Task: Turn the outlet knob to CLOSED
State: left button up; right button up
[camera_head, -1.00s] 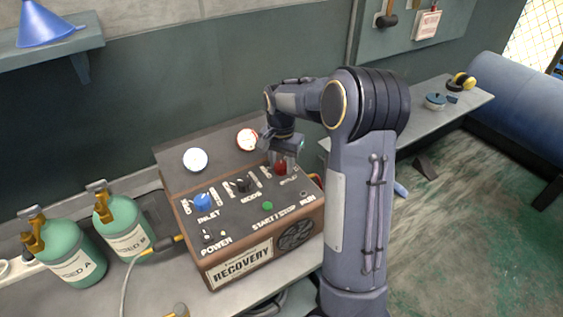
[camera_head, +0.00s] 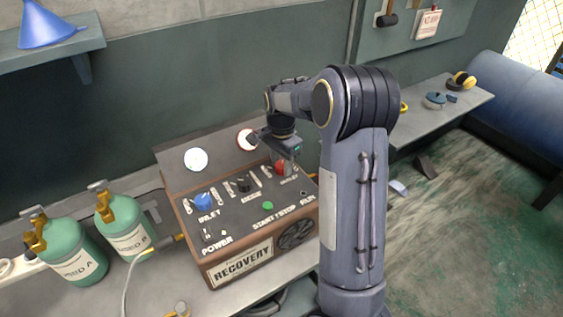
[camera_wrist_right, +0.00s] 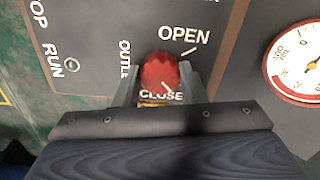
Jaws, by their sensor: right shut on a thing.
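The red outlet knob (camera_head: 280,167) is on the top panel of the recovery machine (camera_head: 213,239), at its right end. In the right wrist view the knob (camera_wrist_right: 158,70) sits between the two fingers of my right gripper (camera_wrist_right: 158,88), which is shut on it. The "OPEN" label (camera_wrist_right: 184,36) is at the upper right of the knob. My right gripper (camera_head: 284,162) reaches down from above in the head view. My left gripper is not in view.
A blue inlet knob (camera_head: 203,201), a black mode knob (camera_head: 243,185) and a green start/stop button (camera_head: 268,206) are on the same panel. A white gauge (camera_head: 196,159) and a red-rimmed gauge (camera_wrist_right: 299,62) stand behind. Green cylinders (camera_head: 128,235) are at the left.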

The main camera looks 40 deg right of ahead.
aim_at(282, 164)
jog(key=o, duration=1)
notch_tip(282, 164, up, 8)
jog(key=shift+f+b, duration=0.1)
jog(key=shift+b, duration=0.25)
jog(key=s+a+r+n+t+y, duration=0.35)
jog(key=s+a+n, duration=0.55)
jog(key=s, duration=0.4)
jog(key=s+a+f+n, duration=0.1)
jog(key=s+a+n, duration=0.1)
jog(key=s+a, duration=0.1)
jog(key=s+a+f+n+t, duration=0.1)
jog(key=s+a+n, duration=0.1)
jog(key=s+a, duration=0.1)
jog(key=s+a+f+n+t, duration=0.1)
jog(key=s+a+n, duration=0.1)
jog(key=s+a, duration=0.2)
jog(key=shift+s+a+f+n, duration=0.1)
jog(key=shift+s+f+n, duration=0.2)
jog(key=shift+s+f, duration=0.15)
